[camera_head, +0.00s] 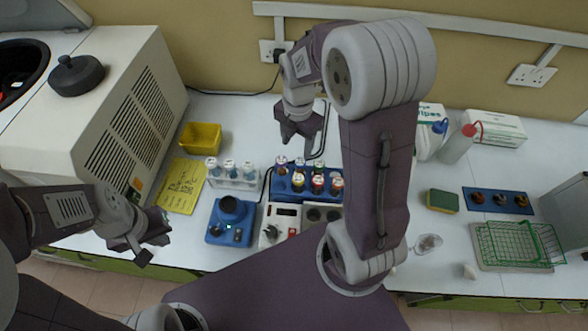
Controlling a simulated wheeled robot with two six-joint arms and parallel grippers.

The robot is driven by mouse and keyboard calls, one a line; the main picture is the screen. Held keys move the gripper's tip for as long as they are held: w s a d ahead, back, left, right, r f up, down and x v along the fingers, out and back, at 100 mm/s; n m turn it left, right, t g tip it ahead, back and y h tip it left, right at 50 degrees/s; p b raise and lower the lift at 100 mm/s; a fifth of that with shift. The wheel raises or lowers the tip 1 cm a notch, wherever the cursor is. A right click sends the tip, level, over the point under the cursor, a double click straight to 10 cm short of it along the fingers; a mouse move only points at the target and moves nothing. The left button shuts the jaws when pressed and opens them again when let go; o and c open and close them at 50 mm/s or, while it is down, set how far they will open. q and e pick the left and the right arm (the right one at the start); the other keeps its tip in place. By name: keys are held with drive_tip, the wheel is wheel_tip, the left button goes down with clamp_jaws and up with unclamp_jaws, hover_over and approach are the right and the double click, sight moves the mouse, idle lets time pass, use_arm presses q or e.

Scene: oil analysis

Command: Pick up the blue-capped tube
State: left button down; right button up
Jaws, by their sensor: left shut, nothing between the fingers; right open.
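A white rack (233,184) on the bench holds a few upright tubes with bluish tops (230,167). A blue rack (281,187) to its right holds several capped vials (318,181) with white-topped lids and red, yellow and dark bodies. Which single tube is meant is too small to tell. My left gripper (151,241) is shut and empty at the bench's front edge, left of the racks and apart from them. My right gripper (300,138) is open and empty, pointing down behind the blue rack, above the bench. My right arm hides part of the bench right of that rack.
A blue mixer (230,222) and a white device (285,219) stand in front of the racks. A yellow bin (201,138), a yellow sheet (181,186) and a large beige machine (100,110) lie left. A sponge (442,201), a green wire basket (515,245) and bottles (458,144) are right.

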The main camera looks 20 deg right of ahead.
sight(300, 161)
drive_tip(key=shift+s+d+f, duration=0.1)
drive_tip(key=shift+s+f, duration=0.1)
drive_tip(key=shift+f, duration=0.35)
drive_tip(key=shift+s+d+f, duration=0.1)
drive_tip(key=shift+s+f, duration=0.05)
drive_tip(key=shift+f, duration=0.35)
drive_tip(key=shift+w+d, duration=0.1)
drive_tip(key=shift+d, duration=0.05)
drive_tip(key=f, duration=0.3)
drive_tip(key=shift+s, duration=0.25)
drive_tip(key=f, duration=0.6)
drive_tip(key=shift+w+d+p, duration=0.1)
drive_tip(key=shift+w+p, duration=0.1)
drive_tip(key=shift+p, duration=0.15)
drive_tip(key=shift+r, duration=0.15)
clamp_jaws()
